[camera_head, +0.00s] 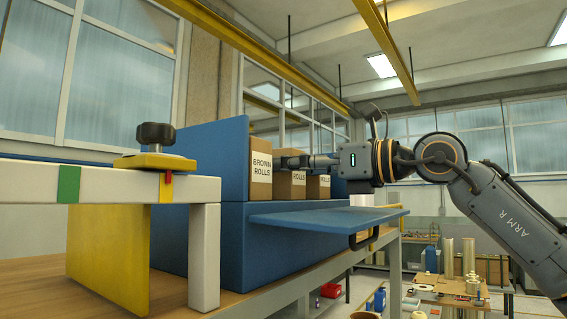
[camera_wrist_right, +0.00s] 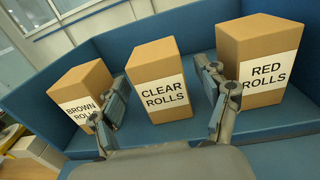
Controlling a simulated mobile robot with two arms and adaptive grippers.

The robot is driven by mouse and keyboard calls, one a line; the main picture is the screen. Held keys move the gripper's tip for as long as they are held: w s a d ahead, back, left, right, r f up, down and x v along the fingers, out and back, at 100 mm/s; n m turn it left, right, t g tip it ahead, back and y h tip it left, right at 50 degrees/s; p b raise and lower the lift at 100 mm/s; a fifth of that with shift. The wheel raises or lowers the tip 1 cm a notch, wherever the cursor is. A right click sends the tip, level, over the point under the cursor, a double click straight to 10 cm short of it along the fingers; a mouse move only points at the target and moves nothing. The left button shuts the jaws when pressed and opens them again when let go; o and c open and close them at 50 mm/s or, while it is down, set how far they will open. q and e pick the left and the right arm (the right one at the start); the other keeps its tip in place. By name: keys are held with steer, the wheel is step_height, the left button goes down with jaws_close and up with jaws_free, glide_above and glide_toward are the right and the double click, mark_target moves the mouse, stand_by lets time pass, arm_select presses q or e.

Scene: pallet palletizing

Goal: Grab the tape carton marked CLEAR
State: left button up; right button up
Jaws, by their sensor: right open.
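The carton marked CLEAR ROLLS (camera_wrist_right: 160,72) stands upright in the middle of a row of three brown cartons in the right wrist view. My right gripper (camera_wrist_right: 164,80) is open, with one finger on each side of the front of this carton. I cannot tell whether either finger touches it. In the head view the right gripper (camera_head: 288,161) reaches in from the right at the row, and the middle carton (camera_head: 291,186) shows only ROLLS on its label. My left gripper is not in view.
The BROWN ROLLS carton (camera_wrist_right: 85,85) stands left of it and the RED ROLLS carton (camera_wrist_right: 258,45) right, each close to a finger. A blue bin (camera_head: 222,150) walls the row, with a blue flap (camera_head: 330,215) in front. A white frame (camera_head: 205,255) stands at left.

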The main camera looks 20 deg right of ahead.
steer(key=shift+p+x, duration=0.5)
steer(key=shift+x, duration=0.55)
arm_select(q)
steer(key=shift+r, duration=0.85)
arm_select(e)
steer(key=shift+w+a, duration=0.2)
steer(key=shift+s+d, duration=0.1)
steer(key=shift+d, duration=0.05)
steer(key=c, duration=0.9)
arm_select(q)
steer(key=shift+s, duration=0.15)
arm_select(e)
steer(key=c, duration=0.4)
steer(key=shift+c, duration=0.2)
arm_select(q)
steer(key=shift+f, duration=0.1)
arm_select(e)
steer(key=shift+r, duration=0.1)
